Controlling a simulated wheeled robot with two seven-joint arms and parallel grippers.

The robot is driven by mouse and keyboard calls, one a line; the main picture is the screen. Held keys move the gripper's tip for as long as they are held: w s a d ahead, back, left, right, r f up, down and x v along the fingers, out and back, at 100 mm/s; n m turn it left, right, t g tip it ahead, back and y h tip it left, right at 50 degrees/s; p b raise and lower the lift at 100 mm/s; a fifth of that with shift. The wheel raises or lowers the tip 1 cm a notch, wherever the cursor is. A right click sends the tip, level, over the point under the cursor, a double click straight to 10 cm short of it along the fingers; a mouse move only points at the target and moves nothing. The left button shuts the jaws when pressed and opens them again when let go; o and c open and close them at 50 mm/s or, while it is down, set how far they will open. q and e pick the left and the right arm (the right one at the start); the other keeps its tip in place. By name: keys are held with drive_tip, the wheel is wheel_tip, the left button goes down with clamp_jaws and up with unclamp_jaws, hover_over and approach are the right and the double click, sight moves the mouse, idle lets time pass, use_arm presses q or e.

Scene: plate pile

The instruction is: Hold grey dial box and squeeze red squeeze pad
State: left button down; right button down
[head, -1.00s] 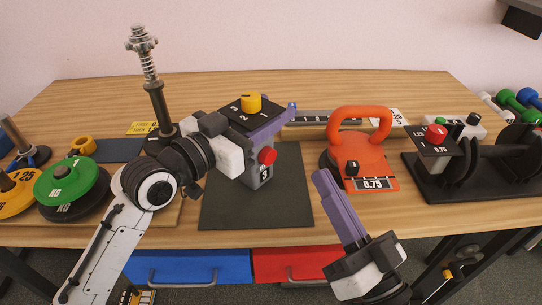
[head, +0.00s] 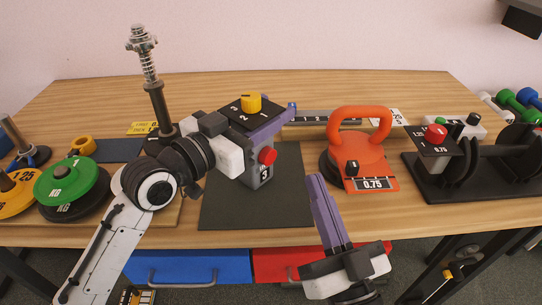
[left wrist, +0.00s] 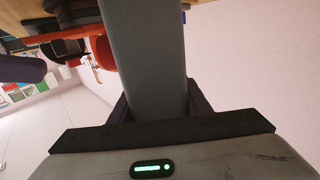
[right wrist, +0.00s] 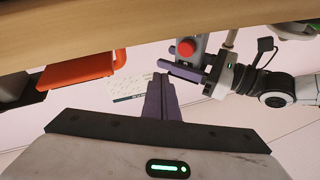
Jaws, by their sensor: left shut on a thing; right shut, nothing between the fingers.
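The right wrist view shows the pad (right wrist: 186,47) beyond the right fingertips (right wrist: 161,80).
The box is over a dark mat (head: 222,208). An orange kettlebell-like object (head: 362,155) stands to the right on the wooden table (head: 350,85). A tall spring post (head: 157,100) stands behind my left arm. Green and yellow weight plates (head: 72,185) lie at the left.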

sight(272, 155)
drive_tip(key=shift+w+a, duration=2.15)
drive_tip(key=shift+a, duration=0.05)
drive_tip(key=shift+w, duration=0.1)
idle(0.4)
drive_tip(key=shift+w+a, duration=0.2)
drive_tip(key=shift+a, duration=0.05)
drive_tip(key=shift+w+a, duration=0.35)
idle(0.7)
drive_tip(key=shift+w+a, duration=0.2)
drive_tip(key=shift+a, duration=0.25)
idle(0.5)
drive_tip(key=shift+s+d+f, duration=0.15)
drive_tip(key=shift+s+d, duration=0.4)
drive_tip(key=shift+s, duration=0.05)
drive_tip(key=shift+s+d, duration=0.15)
drive_tip(key=shift+s, duration=0.05)
